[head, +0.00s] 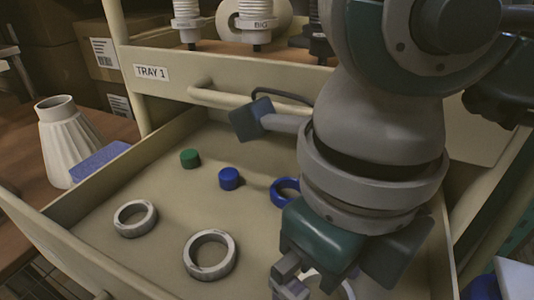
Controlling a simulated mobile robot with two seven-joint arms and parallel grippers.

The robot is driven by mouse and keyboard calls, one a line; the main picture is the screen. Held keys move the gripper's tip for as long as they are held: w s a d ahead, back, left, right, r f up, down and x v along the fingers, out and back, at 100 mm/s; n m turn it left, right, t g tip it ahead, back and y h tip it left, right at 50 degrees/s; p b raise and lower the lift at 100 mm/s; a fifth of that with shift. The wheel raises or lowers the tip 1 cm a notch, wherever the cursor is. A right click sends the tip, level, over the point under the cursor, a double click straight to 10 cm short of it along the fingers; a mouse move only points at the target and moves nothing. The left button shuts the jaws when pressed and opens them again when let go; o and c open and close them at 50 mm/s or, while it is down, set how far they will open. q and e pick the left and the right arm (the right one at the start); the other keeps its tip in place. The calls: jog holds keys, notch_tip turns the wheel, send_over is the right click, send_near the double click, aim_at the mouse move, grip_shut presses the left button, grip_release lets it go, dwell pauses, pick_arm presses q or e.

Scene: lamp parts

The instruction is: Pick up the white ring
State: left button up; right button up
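One white ring (119,218) lies at the left, a second white ring (189,264) lies near the front middle. My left gripper is not in view.
A blue ring (279,191), partly hidden by my arm, a blue cap (229,179) and a green cap (190,159) lie in the drawer (150,183). A drawer handle (215,96) is behind. A ribbed white shade (67,135) stands outside left. The drawer's left floor is mostly clear.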

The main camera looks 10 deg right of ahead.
jog(key=c, duration=1.3)
jog(key=shift+r, duration=0.2)
